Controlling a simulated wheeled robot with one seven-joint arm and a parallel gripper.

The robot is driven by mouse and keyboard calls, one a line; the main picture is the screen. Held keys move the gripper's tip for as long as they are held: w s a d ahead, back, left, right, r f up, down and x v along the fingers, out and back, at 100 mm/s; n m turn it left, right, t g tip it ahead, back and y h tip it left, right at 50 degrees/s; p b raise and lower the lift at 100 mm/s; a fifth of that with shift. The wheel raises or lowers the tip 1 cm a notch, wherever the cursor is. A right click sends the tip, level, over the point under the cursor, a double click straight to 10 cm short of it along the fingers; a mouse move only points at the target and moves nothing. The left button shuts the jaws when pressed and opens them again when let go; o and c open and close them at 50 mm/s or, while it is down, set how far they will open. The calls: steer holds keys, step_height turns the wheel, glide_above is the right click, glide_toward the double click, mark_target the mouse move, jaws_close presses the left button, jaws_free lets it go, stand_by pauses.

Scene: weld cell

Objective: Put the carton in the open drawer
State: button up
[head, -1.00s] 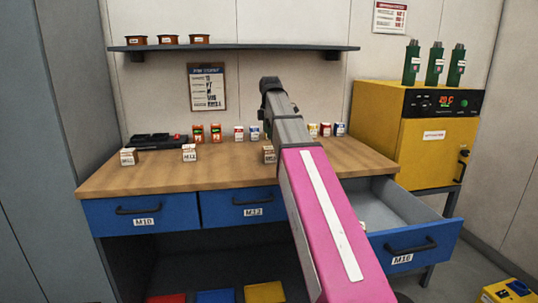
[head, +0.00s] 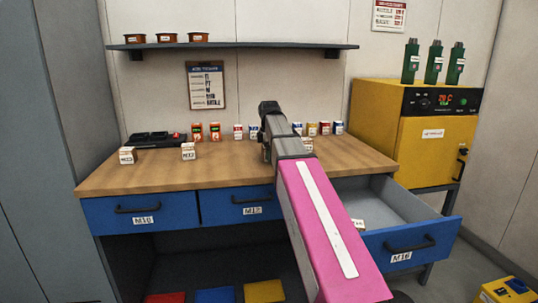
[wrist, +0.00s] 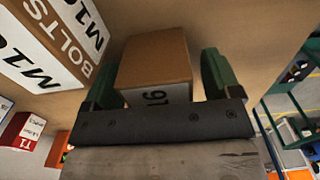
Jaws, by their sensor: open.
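In the wrist view, a brown-topped carton (wrist: 155,58) with a white label reading 16, upside down, sits between the two green fingers of my gripper (wrist: 160,75). The fingers are open, one on each side, and I see no clear grip on it. In the head view my gripper (head: 268,140) is over the workbench, mostly hidden by my pink arm. A small carton (head: 307,144) shows just right of it; I cannot tell if it is the same one. The open drawer (head: 440,228), labelled M16, is pulled out at the right, with a small labelled item (head: 358,224) inside.
Another carton (wrist: 50,45) marked BOLTS is close beside the fingers. Two cartons (head: 128,155) (head: 189,151) stand on the left of the worktop (head: 225,172). A shelf (head: 235,47) hangs above; a yellow oven (head: 430,150) stands right.

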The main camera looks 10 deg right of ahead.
steer(key=shift+r, duration=0.1)
steer(key=c, duration=1.4)
